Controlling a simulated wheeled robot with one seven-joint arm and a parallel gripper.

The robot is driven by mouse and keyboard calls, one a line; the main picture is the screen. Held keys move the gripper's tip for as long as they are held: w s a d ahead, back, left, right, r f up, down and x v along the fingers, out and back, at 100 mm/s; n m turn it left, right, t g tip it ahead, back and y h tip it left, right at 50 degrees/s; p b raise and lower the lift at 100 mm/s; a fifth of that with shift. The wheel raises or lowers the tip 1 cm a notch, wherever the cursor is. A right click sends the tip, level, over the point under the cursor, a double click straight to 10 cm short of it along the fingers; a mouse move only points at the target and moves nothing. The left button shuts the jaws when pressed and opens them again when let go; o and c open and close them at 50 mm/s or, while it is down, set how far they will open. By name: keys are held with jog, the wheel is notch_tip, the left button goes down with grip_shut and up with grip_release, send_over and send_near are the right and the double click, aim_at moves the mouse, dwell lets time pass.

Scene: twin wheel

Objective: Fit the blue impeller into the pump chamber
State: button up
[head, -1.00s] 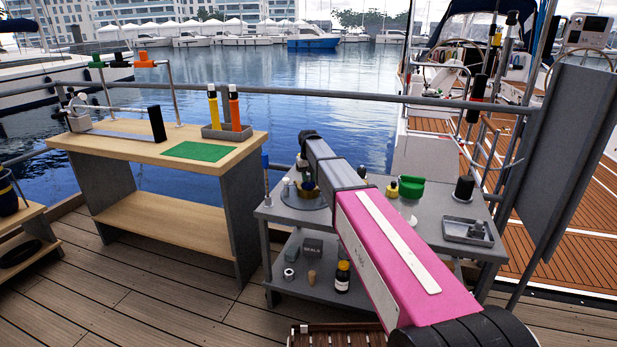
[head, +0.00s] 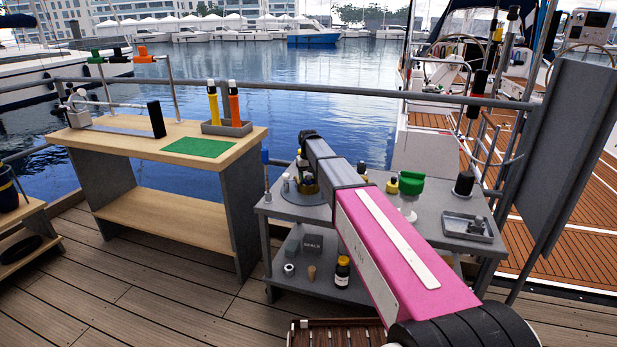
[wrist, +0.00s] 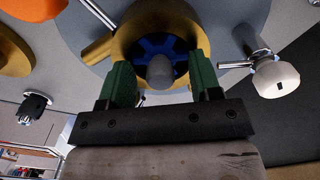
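In the wrist view the blue impeller (wrist: 145,48) shows as dark blue vanes inside the brass ring of the pump chamber (wrist: 190,20). A grey rounded hub (wrist: 160,72) stands out at its middle, towards the camera. I cannot tell how deep the impeller sits. My gripper (wrist: 160,82) has green fingers, one on each side of the hub, with a visible gap to it on both sides. In the head view the brass chamber (head: 310,188) is small on the grey table, and my arm partly hides that area; the fingers are not clear there.
The grey table (head: 350,218) also holds a green-topped white item (head: 411,186), a yellow-and-black bottle (head: 392,185) and a grey tray (head: 467,228). A white fitting (wrist: 275,78) is right of my fingers. A wooden bench (head: 130,135) stands left, past open deck.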

aim_at(309, 176)
notch_tip(309, 176, up, 11)
dwell(0.8)
jog(key=shift+f, duration=0.1)
